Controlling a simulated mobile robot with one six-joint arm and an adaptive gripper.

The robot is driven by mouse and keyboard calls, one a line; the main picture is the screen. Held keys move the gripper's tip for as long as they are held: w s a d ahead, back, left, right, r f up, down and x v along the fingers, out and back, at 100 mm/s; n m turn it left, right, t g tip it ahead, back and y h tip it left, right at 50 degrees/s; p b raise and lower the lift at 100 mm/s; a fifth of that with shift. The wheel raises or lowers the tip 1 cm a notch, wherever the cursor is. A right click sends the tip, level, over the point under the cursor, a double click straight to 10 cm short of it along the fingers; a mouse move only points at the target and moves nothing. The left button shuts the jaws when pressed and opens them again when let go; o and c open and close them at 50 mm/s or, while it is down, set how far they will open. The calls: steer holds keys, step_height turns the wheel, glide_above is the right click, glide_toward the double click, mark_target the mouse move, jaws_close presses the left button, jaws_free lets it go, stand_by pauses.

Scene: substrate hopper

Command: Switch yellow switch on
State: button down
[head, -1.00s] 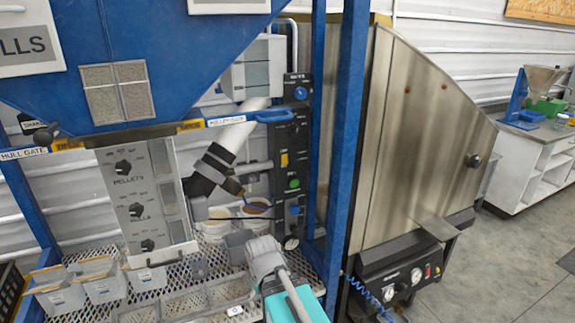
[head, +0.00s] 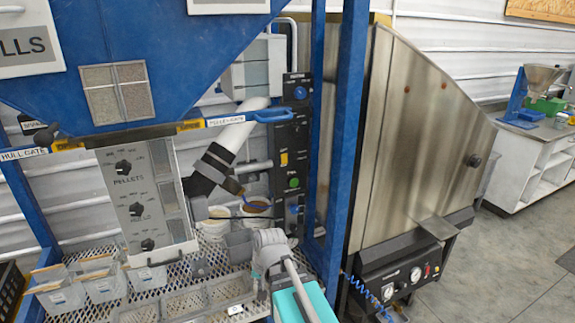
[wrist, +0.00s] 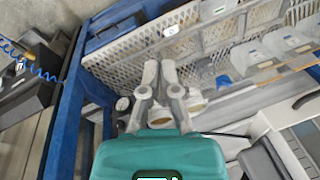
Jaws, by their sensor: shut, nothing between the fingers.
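The yellow switch (head: 284,159) is a small yellow rocker on the upright black control panel (head: 291,133), above a round green button (head: 293,183). I cannot read its on or off position. My gripper (wrist: 159,64) is shut and empty in the wrist view, its two grey fingers over the perforated tray. In the head view my grey and teal arm is at the bottom centre, well below the switch and apart from it. The fingertips cannot be made out clearly there. The switch does not show clearly in the wrist view.
A blue post (head: 347,150) stands right of the panel. A blue gate handle (head: 274,116) juts out in front of its upper part. The perforated tray (head: 198,270) holds clear bins.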

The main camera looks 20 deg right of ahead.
steer(key=w+d+r+m+t+y, duration=0.2)
steer(key=w+r+m+t+y, duration=0.15)
steer(key=w+m, duration=0.5)
steer(key=m+t+h+p, duration=0.4)
steer(key=m+t, duration=0.7)
steer(key=m, duration=1.3)
glide_toward(285, 163)
steer(key=s+b, duration=0.1)
steer(key=s, duration=0.5)
steer(key=shift+r+h, duration=0.35)
steer(key=shift+a+n, duration=0.1)
steer(key=shift+n, duration=0.15)
steer(key=w, duration=0.4)
steer(key=w+f+b, duration=0.1)
steer(key=w, duration=0.4)
steer(key=w+b, duration=0.1)
steer(key=w, duration=0.3)
steer(key=shift+w+a+f, duration=0.25)
steer(key=shift+w+f, duration=0.1)
steer(key=shift+f, duration=0.05)
